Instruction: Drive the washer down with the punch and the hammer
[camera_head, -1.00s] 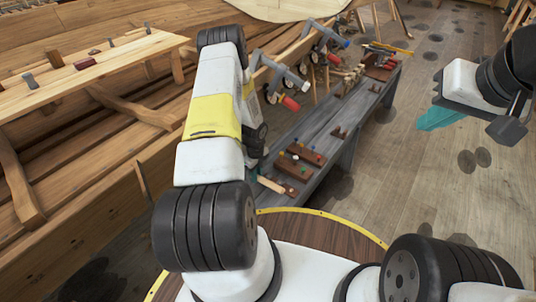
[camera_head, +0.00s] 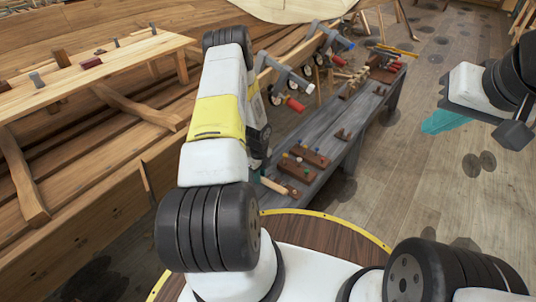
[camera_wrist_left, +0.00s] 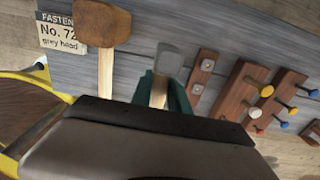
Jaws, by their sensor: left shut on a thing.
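In the left wrist view my left gripper (camera_wrist_left: 178,98) has teal fingers shut around a hammer (camera_wrist_left: 168,60) with a grey head and pale wooden neck, above the grey bench. The lower part of this hammer is hidden by the gripper. In the head view my left arm reaches to the bench and mostly hides its gripper. My right gripper (camera_head: 445,121) shows teal fingers at the right, over the floor; their gap is unclear. A strip with two square metal plates (camera_wrist_left: 200,76) lies on the bench; I cannot tell whether these are washers. I cannot identify the punch.
A wooden mallet (camera_wrist_left: 102,22) lies beside the held hammer, near a label card (camera_wrist_left: 60,34). Brown blocks with coloured pins (camera_wrist_left: 243,88) lie to the right. The bench (camera_head: 345,115) stands beside the wooden hull (camera_head: 100,185). Clamps (camera_head: 290,85) stand along the hull edge.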

